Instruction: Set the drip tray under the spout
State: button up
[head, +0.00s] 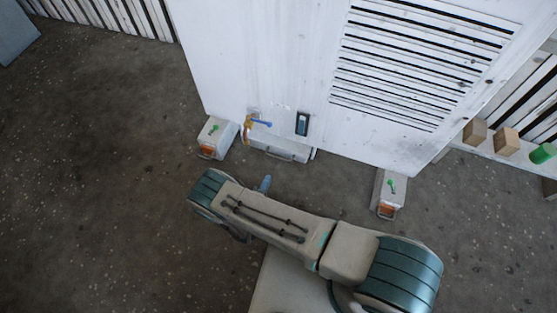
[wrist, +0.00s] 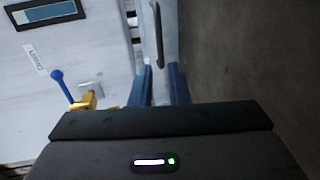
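A long grey box with a bar handle (head: 283,153), apparently the drip tray, sits low against the white housing's front. Its light face and handle (wrist: 157,35) also show in the wrist view. The brass spout (head: 247,129) with a blue lever (head: 262,122) is at the left end of the box in the head view; the spout (wrist: 88,101) is left of my fingers in the wrist view. My gripper (wrist: 162,84) has its two blue fingers apart with nothing seen gripped between them. The handle is just beyond the fingertips. In the head view my arm mostly hides the gripper.
Two grey feet with orange fronts stand at left (head: 217,138) and right (head: 388,195) of the housing (head: 260,60). A dark gauge window (head: 302,123) is above the box. Small blocks (head: 507,141) and a green cylinder (head: 542,153) are at far right. Floor at left is clear.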

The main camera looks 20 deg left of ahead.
aim_at(278, 158)
jog(key=b+x, duration=0.4)
jog(key=x, duration=0.8)
jog(key=shift+f+b, duration=0.15)
jog(key=shift+b, duration=0.2)
jog(key=shift+w, duration=0.6)
jog(key=shift+d, duration=0.1)
grip_shut()
